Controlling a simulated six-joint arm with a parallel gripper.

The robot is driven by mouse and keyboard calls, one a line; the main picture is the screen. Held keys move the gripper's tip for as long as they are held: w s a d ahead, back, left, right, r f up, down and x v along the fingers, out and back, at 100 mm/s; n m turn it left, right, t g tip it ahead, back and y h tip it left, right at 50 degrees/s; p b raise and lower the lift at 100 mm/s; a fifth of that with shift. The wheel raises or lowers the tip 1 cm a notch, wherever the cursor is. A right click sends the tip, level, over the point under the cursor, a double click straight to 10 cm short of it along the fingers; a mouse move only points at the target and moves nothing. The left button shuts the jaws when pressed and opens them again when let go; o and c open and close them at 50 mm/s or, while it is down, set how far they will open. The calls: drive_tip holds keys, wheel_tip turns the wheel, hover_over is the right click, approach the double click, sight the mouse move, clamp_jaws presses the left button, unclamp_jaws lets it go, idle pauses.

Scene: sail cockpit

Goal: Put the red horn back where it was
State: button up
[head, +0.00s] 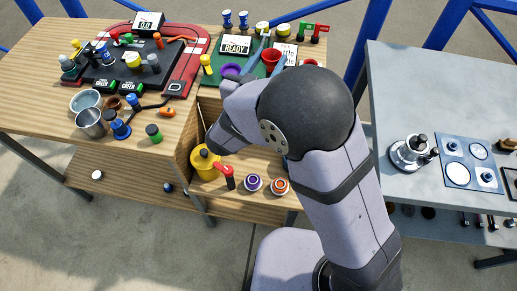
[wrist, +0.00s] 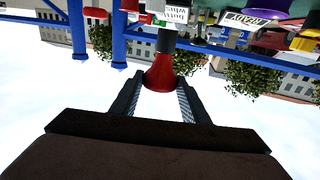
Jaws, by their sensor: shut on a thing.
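The red horn (wrist: 160,75) is between the two fingers of my gripper (wrist: 160,100) in the wrist view, flaring toward the camera, with a dark grey end beyond it. In the head view, the red horn (head: 271,57) shows as a red cup shape between the grey fingers of my gripper (head: 270,56), which is over the back of the wooden table, by the green mat. The gripper is shut on the horn. The wrist picture is upside down. I cannot tell whether the horn touches anything below.
The READY sign (head: 236,45), a white card (head: 285,53), a purple bowl (head: 230,70) and a yellow piece (head: 206,64) stand close by. A yellow pot (head: 206,163) is on the lower shelf. A crowded black board (head: 120,75) lies left. A grey table (head: 400,90) stands right.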

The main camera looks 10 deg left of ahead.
drive_tip(key=s+f+n+y+p, duration=0.2)
drive_tip(key=s+f, duration=0.4)
drive_tip(key=f, duration=0.5)
drive_tip(key=s+f+n+y+p, duration=0.2)
drive_tip(key=s+f+y, duration=0.2)
drive_tip(key=f, duration=0.7)
drive_tip(key=shift+s+a+f+y, duration=0.4)
drive_tip(key=shift+s, duration=0.65)
drive_tip(key=shift+f+b, duration=1.45)
drive_tip(key=shift+f, duration=0.4)
drive_tip(key=shift+f, duration=0.2)
drive_tip(key=o, duration=1.2)
drive_tip(key=shift+o, duration=0.2)
